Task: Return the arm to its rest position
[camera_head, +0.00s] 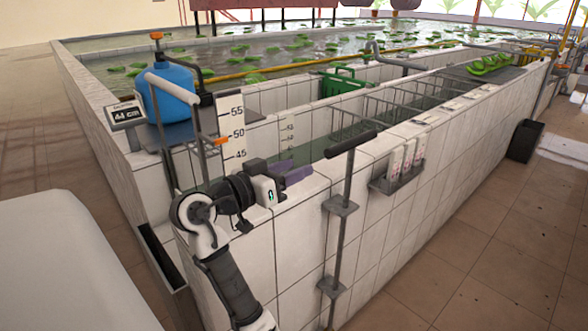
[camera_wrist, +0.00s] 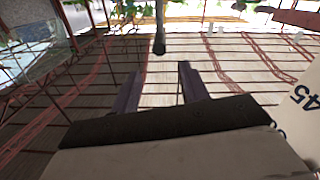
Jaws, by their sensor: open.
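My arm (camera_head: 228,280) rises from the bottom of the head view and bends at a white joint beside the near corner of the tiled tank. My gripper (camera_head: 298,172) points right, over or beside the tank's near edge; the exact gap cannot be told. Its dark purple fingers also show in the wrist view (camera_wrist: 160,85), apart with nothing between them. A post with a black handle (camera_head: 350,145) stands just right of the fingertips in the head view; I cannot tell whether they touch.
A level gauge (camera_head: 232,128) and a blue vessel (camera_head: 168,92) stand close behind my arm. A rack of bottles (camera_head: 396,168) hangs on the tank's tiled wall (camera_head: 290,250). A green crate (camera_head: 343,82) is farther back. The floor at right (camera_head: 480,270) is largely clear.

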